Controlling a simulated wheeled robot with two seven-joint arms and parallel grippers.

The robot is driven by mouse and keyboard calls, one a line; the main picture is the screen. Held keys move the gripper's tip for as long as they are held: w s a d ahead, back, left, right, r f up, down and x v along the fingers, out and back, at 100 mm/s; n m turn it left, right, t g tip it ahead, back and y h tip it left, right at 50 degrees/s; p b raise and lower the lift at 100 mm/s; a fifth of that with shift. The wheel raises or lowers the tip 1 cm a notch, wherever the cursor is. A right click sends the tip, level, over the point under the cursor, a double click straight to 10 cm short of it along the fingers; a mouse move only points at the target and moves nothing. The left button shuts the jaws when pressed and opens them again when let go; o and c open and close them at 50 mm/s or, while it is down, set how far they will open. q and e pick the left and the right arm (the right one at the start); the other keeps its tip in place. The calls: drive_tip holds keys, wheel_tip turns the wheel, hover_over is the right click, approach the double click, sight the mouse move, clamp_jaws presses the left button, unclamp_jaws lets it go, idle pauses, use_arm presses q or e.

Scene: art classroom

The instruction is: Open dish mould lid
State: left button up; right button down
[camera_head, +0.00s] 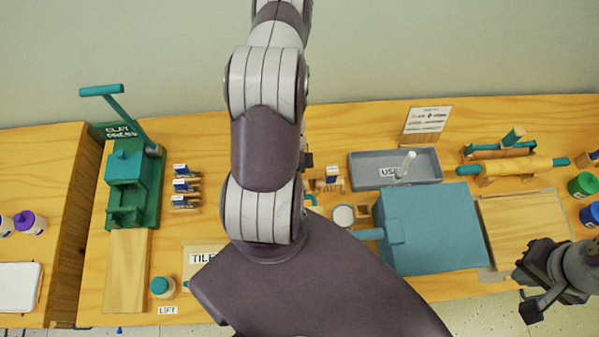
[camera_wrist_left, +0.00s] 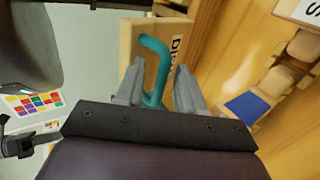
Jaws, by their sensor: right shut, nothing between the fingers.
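In the left wrist view, a teal bent handle (camera_wrist_left: 157,62) rises between the two fingers of my left gripper (camera_wrist_left: 160,82). The fingers stand apart on either side of it; I cannot tell whether either touches it. Behind it is a pale wooden block (camera_wrist_left: 140,40) with a partly hidden label starting "DI". In the head view my left arm covers the middle of the table and hides the left gripper; I cannot make out the dish mould there. My right gripper (camera_head: 533,292) is shut and empty at the right front, apart from the things on the table.
A teal clay press (camera_head: 130,168) stands at left. A block labelled TILE (camera_head: 205,259) is partly behind my arm. Right of the arm are a large teal box (camera_head: 430,230), a grey tray (camera_head: 415,170) and a rolling pin (camera_head: 515,167). A bare board (camera_head: 525,225) lies right.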

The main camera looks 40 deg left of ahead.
use_arm(q)
drive_tip(key=shift+r, duration=0.15)
drive_tip(key=d+r, duration=0.1)
drive_tip(key=r, duration=0.1)
drive_tip(key=w+d+r+p, duration=0.1)
drive_tip(key=d+r, duration=0.1)
drive_tip(key=w+d+r, duration=0.1)
drive_tip(key=r, duration=0.2)
drive_tip(key=shift+d, duration=0.35)
drive_tip(key=w+d+r+p, duration=0.2)
drive_tip(key=d+r, duration=0.1)
drive_tip(key=d, duration=0.3)
drive_tip(key=shift+w+r+p, duration=0.35)
drive_tip(key=shift+p, duration=0.05)
